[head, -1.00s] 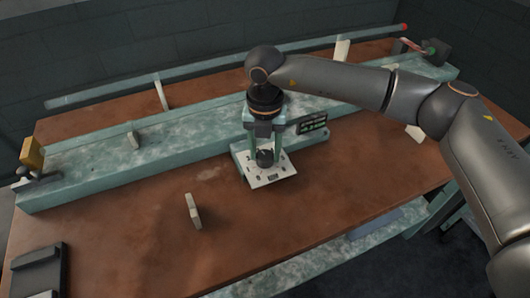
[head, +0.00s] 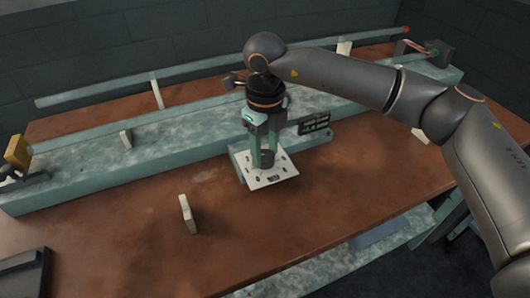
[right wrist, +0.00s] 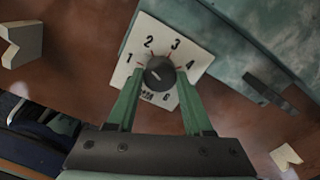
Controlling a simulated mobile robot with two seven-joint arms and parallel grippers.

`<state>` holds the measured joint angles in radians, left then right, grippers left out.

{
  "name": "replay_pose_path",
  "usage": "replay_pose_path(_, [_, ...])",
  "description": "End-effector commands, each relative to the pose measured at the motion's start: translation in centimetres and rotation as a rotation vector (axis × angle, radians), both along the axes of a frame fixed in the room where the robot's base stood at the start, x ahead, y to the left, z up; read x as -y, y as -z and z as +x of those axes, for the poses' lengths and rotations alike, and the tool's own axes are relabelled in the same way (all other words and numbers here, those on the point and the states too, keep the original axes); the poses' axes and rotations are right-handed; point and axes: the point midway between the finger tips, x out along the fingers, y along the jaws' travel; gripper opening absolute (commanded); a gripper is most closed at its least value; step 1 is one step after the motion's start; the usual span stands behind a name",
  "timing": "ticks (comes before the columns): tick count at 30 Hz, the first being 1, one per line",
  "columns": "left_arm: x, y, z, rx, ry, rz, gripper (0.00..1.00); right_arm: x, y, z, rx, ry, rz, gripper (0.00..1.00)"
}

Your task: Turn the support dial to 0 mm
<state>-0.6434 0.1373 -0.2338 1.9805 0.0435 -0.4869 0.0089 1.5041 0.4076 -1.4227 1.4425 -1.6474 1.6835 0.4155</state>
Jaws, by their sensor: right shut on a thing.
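The support dial is a dark round knob (right wrist: 160,72) on a white plate (head: 272,178) printed with numbers; 1, 2, 3, 4, 6 and "MM" show in the right wrist view. The knob's pointer is too small to read for sure. My right gripper (head: 264,157) points down from above, its green fingers shut on the knob, one on each side; it also shows in the right wrist view (right wrist: 160,82). In the head view the fingers partly hide the knob and some of the numbers. My left gripper is in no view.
A small dark display (head: 315,124) stands beside the dial. A loose pale block (head: 187,214) stands front left. The brown table front is mostly clear.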

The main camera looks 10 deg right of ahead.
Motion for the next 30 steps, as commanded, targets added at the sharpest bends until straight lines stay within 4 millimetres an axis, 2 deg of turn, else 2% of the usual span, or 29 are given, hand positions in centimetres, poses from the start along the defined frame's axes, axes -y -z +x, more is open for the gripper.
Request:
replay_pose_path(8, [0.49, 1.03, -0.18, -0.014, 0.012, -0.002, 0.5, -0.02, 0.05, 0.06, 0.002, -0.263, 0.0, 0.0])
replay_pose_path(30, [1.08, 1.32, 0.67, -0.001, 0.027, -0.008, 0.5, -0.04, -0.05, 0.04, 0.002, -0.937, 0.001, 0.0])
